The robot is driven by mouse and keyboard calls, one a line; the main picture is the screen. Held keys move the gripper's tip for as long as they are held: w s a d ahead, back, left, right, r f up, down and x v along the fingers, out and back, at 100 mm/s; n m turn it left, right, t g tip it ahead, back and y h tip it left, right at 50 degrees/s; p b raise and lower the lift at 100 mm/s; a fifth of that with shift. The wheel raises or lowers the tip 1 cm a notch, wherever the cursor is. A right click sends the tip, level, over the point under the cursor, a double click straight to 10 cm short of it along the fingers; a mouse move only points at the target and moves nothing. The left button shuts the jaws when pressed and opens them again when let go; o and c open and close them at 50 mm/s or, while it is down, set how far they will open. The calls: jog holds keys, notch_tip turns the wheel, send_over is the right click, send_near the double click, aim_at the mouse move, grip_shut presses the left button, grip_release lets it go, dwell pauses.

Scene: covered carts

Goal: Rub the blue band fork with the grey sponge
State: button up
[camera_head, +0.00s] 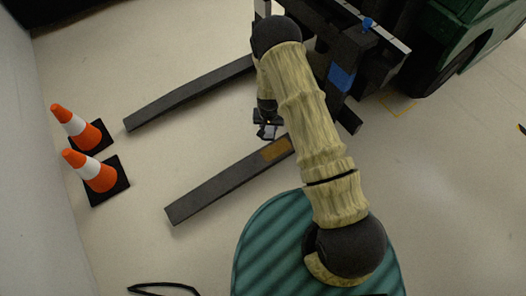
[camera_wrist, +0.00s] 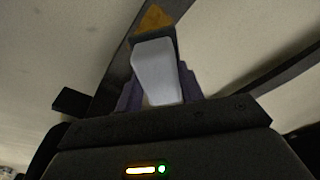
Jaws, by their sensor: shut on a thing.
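My gripper (camera_head: 266,122) hangs beside the inner end of the nearer fork (camera_head: 215,190), a dark bar with an orange patch (camera_head: 275,149). In the wrist view the gripper (camera_wrist: 160,88) is shut on a pale grey block, the sponge (camera_wrist: 156,68). The orange patch (camera_wrist: 152,19) shows just beyond the sponge; I cannot tell whether they touch. A blue band (camera_head: 341,77) is on a dark upright part right of my arm. My arm hides how it joins the forks. The farther fork (camera_head: 190,93) shows no band on its visible length.
Two orange and white cones (camera_head: 92,172) (camera_head: 78,128) stand on black bases at the left, near a pale wall (camera_head: 45,190). A green vehicle (camera_head: 460,40) stands at the upper right. The floor between the forks and the cones is clear.

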notch_tip(320, 180, down, 14)
jog(key=a+b, duration=0.2)
jog(key=b, duration=0.6)
jog(key=shift+s+a+r, duration=0.15)
jog(key=shift+s, duration=0.15)
